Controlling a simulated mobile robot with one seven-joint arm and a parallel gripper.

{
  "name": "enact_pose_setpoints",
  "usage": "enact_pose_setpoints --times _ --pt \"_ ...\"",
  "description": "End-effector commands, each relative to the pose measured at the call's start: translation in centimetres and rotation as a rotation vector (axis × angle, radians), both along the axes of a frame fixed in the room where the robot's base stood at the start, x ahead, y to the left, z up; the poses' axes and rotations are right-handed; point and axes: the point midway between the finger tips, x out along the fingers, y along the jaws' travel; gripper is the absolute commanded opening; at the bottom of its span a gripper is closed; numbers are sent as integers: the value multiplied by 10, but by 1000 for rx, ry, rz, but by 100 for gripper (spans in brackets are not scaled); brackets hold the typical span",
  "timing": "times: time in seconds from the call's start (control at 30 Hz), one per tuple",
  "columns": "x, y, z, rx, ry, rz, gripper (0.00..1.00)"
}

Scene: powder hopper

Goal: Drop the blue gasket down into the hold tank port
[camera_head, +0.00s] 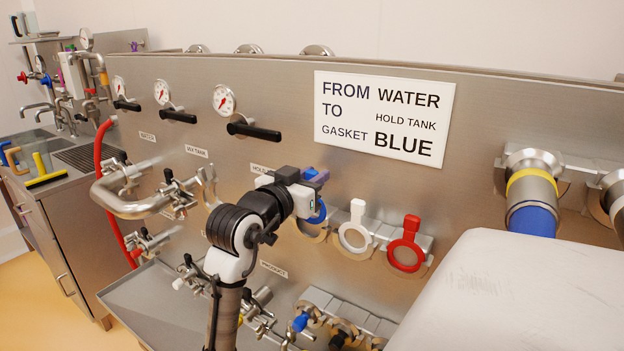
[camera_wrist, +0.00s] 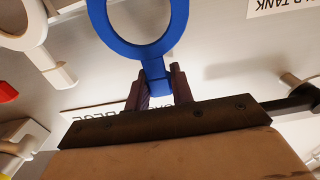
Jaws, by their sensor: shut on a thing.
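The blue gasket (camera_head: 317,214), a ring with a tab, hangs below my gripper (camera_head: 316,177) in the head view, in front of the steel panel. In the wrist view my gripper (camera_wrist: 158,84) is shut on the tab of the blue gasket (camera_wrist: 171,44), and the ring extends beyond the fingertips. A partly covered label starting "HOLD" (camera_head: 262,168) is left of my gripper. A "LD TANK" label (camera_wrist: 281,6) shows at the wrist view's upper right. The hold tank port itself is hidden or not clearly seen behind my arm.
A white gasket (camera_head: 354,236) and a red gasket (camera_head: 405,252) hang on a holder to the right. A bent steel pipe (camera_head: 135,207) and valves stick out at the left. A sign (camera_head: 383,118) reads "FROM WATER TO HOLD TANK, GASKET BLUE". A steel tray (camera_head: 165,305) lies below.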

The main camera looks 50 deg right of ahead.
Motion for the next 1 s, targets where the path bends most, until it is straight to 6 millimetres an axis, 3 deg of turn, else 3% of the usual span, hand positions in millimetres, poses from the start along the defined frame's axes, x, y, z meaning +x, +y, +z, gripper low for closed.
enact_pose_setpoints --times 0.13,0.37,1.0 --pt "0 0 14 0 -1 0 9" --pt "0 5 15 -1 0 1 9" --pt "-6 81 15 -1 0 2 9"
